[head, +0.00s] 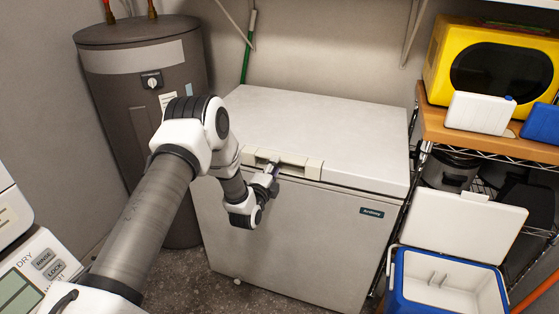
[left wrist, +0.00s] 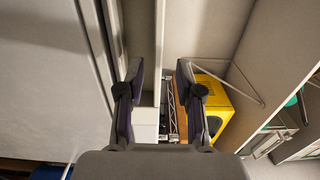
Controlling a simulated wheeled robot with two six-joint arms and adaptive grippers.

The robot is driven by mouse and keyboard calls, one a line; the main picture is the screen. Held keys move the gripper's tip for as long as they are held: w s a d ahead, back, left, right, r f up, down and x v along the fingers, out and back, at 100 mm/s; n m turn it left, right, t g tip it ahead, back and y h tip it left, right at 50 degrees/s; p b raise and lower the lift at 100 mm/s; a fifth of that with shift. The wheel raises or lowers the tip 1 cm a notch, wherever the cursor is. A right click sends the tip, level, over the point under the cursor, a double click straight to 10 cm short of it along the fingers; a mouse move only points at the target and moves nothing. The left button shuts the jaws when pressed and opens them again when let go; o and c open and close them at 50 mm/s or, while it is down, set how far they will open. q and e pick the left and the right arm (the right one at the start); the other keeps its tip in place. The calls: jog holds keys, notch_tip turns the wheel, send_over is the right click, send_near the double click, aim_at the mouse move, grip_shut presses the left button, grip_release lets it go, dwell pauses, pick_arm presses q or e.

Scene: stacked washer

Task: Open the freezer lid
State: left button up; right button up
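The white chest freezer (head: 300,235) stands in the middle of the head view. Its lid (head: 320,125) lies flat and looks closed. A pale handle (head: 299,164) sits at the front edge of the lid. My left gripper (head: 274,168) is at the left part of this handle; I cannot tell whether it touches. In the left wrist view my left gripper (left wrist: 160,68) has its two fingers apart with a gap between them. The freezer's flat front (left wrist: 45,70) fills the left of that view. My right gripper is not in view.
A grey water heater (head: 145,100) stands left of the freezer. At right, a wooden shelf (head: 465,134) bears a yellow microwave (head: 480,65), and an open blue cooler (head: 398,290) stands below. A washer panel (head: 35,275) is at lower left. Space above the lid is clear.

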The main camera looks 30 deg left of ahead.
pick_arm(q)
jog(key=x, duration=0.4)
jog(key=shift+w, duration=0.35)
jog(key=shift+f, duration=0.1)
grip_shut()
